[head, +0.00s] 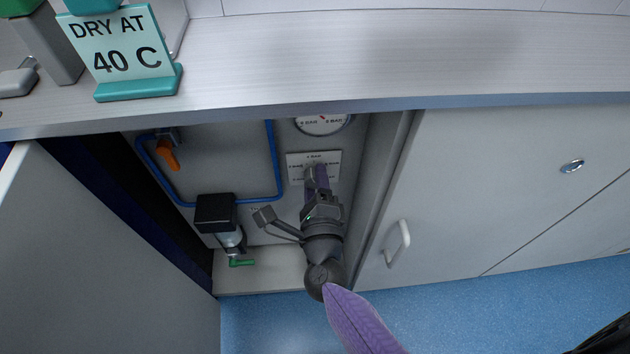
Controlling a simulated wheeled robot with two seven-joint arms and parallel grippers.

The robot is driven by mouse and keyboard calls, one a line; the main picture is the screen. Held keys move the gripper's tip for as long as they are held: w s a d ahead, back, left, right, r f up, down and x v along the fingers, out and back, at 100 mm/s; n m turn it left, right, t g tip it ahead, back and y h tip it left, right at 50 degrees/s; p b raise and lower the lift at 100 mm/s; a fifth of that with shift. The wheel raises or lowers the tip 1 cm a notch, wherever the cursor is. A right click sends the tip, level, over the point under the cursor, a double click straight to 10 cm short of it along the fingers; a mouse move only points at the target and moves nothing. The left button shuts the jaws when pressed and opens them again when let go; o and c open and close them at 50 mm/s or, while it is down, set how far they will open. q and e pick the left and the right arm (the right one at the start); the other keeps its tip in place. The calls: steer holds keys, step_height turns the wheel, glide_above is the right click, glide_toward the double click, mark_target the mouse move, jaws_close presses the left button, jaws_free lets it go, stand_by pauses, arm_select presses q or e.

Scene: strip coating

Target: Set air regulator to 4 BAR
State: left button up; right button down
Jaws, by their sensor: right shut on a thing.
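The air regulator's white dial plate (331,160) with BAR markings is on the back panel inside the open cabinet. My right gripper (317,172) is at this plate, with its fingers over the middle of it. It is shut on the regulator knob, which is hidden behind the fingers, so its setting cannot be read. A round gauge (323,123) with BAR lettering and a red mark sits above the plate, its top cut off by the counter edge. My left gripper is not in view.
Inside the cabinet are a blue air line (275,160), an orange valve handle (168,156), and a black-topped filter (215,213) with a green lever (242,263). An open door (95,260) stands left. A closed door with a handle (398,243) is right. A "DRY AT 40 C" sign (120,50) stands on the counter (350,55).

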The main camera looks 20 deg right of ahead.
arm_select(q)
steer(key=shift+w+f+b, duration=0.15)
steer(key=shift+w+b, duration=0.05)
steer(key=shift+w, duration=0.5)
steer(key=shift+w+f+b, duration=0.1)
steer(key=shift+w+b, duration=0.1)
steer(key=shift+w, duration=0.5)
arm_select(e)
steer(key=shift+f+m, duration=0.1)
steer(key=shift+m, duration=1.8)
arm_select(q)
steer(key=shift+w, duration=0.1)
arm_select(e)
steer(key=shift+c, duration=0.7)
jaws_free()
